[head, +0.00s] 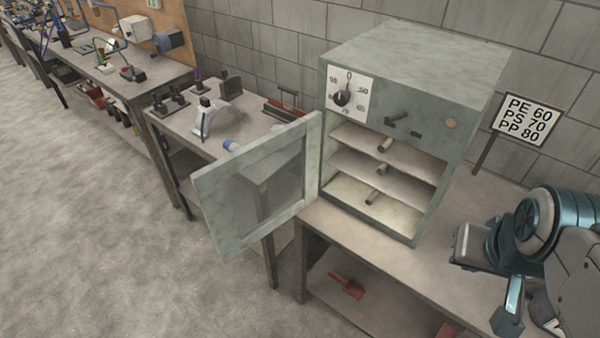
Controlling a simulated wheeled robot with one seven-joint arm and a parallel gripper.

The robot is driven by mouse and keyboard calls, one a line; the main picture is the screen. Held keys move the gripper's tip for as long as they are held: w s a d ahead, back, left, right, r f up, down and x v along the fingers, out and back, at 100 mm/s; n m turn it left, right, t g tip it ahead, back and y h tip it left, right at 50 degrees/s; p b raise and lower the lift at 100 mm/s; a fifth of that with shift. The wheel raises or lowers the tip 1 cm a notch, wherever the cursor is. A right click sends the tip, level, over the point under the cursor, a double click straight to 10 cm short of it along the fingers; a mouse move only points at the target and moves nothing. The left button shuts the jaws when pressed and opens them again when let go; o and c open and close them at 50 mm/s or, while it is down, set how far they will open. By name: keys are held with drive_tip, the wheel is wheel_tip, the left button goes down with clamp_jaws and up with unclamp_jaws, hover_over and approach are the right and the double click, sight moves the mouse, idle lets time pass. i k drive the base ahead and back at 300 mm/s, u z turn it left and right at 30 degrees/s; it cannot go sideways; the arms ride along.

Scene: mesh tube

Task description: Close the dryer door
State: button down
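The dryer (415,70) is a grey-green metal box on a workbench, with a dial on its upper left front. Its door (207,203) has a glass pane and stands wide open, hinged on the left side and swung out over the bench's front left edge. Inside, several shelves show, with small cylindrical pieces on them. My gripper (508,322) is at the lower right, to the right of the dryer and well apart from the door. Part of it is cut off or hidden by my arm, so I cannot tell how far its fingers are apart.
The workbench (340,235) has bare room in front of the dryer. A sign (527,120) stands to the right. A second table (185,130) with tools stands behind the door. A reddish tool (347,286) lies on the lower shelf. The floor at left is clear.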

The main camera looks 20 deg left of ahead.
sight(211, 189)
drive_tip(key=z, duration=3.1)
drive_tip(key=k, duration=2.55)
drive_tip(key=u, duration=1.95)
drive_tip(key=i, duration=0.5)
drive_tip(key=k, duration=0.2)
drive_tip(key=u, duration=0.05)
